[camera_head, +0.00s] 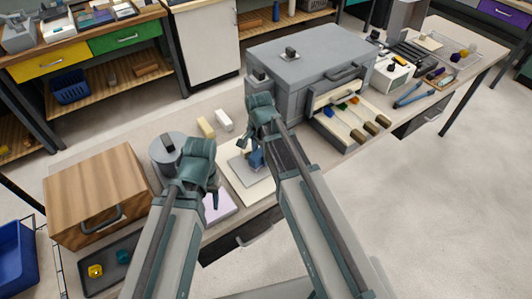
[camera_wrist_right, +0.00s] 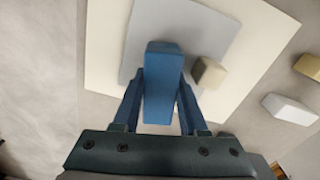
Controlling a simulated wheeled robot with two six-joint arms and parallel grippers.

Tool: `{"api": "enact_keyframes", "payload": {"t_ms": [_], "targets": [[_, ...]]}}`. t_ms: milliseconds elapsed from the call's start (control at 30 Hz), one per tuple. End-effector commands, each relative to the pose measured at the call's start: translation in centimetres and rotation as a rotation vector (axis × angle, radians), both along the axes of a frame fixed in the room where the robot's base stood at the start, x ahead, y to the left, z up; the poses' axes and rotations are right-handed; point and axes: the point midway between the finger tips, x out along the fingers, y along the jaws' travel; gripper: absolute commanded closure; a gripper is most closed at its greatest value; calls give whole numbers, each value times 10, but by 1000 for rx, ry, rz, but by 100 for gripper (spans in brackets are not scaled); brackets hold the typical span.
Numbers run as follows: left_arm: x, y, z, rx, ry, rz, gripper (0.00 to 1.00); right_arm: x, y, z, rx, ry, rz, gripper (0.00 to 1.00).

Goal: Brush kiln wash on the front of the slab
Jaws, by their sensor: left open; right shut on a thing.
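The slab (camera_wrist_right: 215,30) is a flat grey plate on a larger cream board (camera_wrist_right: 262,40); in the head view the slab (camera_head: 236,163) is partly hidden by my right arm. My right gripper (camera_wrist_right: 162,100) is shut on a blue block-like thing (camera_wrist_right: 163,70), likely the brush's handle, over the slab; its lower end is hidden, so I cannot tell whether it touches. A small beige block (camera_wrist_right: 209,72) is at the slab, right of the held thing. My left gripper (camera_head: 214,200) is open and empty, over a pale lilac sheet (camera_head: 222,206).
Behind are a cream block (camera_head: 205,127), a white block (camera_head: 223,120) and a grey round pot (camera_head: 165,147). A grey box (camera_head: 300,65) has an open drawer (camera_head: 345,118) with several tools. A wooden box (camera_head: 100,190) and dark tray (camera_head: 108,268) stand at left.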

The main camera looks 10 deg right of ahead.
Motion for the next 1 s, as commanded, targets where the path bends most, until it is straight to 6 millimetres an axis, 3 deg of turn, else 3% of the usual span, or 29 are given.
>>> {"api": "enact_keyframes", "payload": {"t_ms": [333, 733, 1000], "targets": [[0, 0, 0, 0, 0, 0, 50, -3, 7, 0, 0, 0, 1, 100], [0, 0, -2, 0, 0, 0, 50, -14, 37, -2, 0, 0, 1, 100], [0, 0, -2, 0, 0, 0, 50, -15, 41, -2, 0, 0, 0, 100]]}}
